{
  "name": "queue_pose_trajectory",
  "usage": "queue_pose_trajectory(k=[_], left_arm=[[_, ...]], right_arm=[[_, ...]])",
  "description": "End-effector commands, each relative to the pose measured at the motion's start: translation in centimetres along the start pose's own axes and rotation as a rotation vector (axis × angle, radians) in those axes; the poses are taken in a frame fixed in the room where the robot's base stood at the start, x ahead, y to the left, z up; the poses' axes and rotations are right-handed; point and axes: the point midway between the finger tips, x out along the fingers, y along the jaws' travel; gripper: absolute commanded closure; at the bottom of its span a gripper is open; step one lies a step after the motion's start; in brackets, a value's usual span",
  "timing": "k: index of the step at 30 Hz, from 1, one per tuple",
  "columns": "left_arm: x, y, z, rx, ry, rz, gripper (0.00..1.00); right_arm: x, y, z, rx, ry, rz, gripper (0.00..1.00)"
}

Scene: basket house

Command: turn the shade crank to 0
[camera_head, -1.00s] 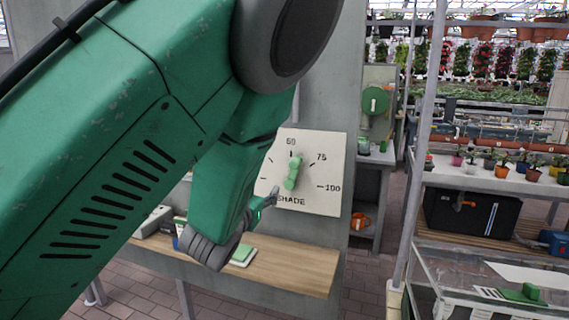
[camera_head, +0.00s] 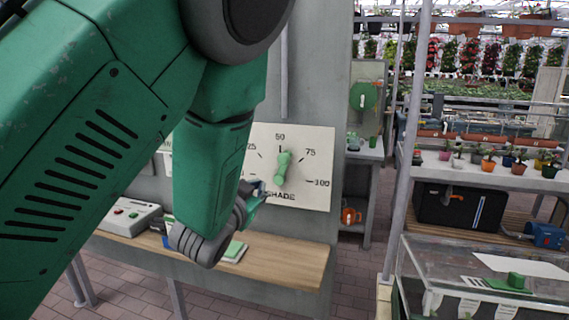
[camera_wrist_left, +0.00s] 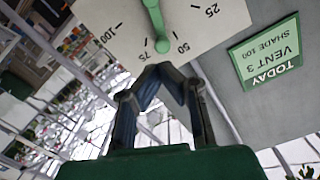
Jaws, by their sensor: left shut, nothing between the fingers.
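The shade dial is a pale square plate (camera_head: 318,150) on a grey wall panel, marked 25, 50, 75 and 100 above the word SHADE. Its green crank (camera_head: 283,168) points slightly right of 50, between 50 and 75. In the left wrist view the crank (camera_wrist_left: 154,18) ends in a round knob near the 50 mark. My left gripper (camera_head: 262,188) is at the dial's lower left, beside the crank. In the wrist view its dark fingers (camera_wrist_left: 164,70) are shut and empty, with tips close to the knob; contact is unclear. The 0 mark is hidden behind my left arm.
A green sign (camera_wrist_left: 265,50) reads VENT 3, SHADE 100. A metal post (camera_head: 405,150) and a glass-topped case (camera_head: 450,255) stand to the right.

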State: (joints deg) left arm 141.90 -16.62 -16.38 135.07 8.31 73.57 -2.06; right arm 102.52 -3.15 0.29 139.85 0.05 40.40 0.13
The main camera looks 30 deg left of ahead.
Motion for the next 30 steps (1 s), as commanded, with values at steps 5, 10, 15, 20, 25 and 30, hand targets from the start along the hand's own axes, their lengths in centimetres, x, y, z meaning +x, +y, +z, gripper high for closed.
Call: queue_pose_trajectory(k=[5, 10, 15, 20, 25, 30], left_arm=[[1.9, 1.5, 0.1, 0.384, 0.026, 0.087, 1.0], [3.4, 2.7, -0.5, 0.779, 0.108, 0.147, 1.0], [4.5, 3.3, -1.6, 1.107, 0.207, 0.157, 1.0], [5.0, 3.5, -2.1, 1.279, 0.262, 0.146, 1.0], [5.7, 3.8, -2.4, 1.328, 0.278, 0.143, 1.0], [8.1, 4.4, -2.8, 1.326, 0.277, 0.141, 1.0]], right_arm=[[0.4, 0.0, 0.0, 0.0, 0.0, 0.0, 1.0], [0.6, 0.0, 0.0, 0.001, 0.0, 0.0, 1.0], [0.8, 0.0, 0.0, 0.001, 0.0, 0.0, 1.0], [0.9, 0.0, 0.1, 0.001, 0.0, 0.0, 1.0], [0.7, 0.0, 0.0, 0.0, 0.0, 0.0, 1.0], [-0.1, 0.0, 0.0, 0.0, 0.0, 0.0, 1.0]])
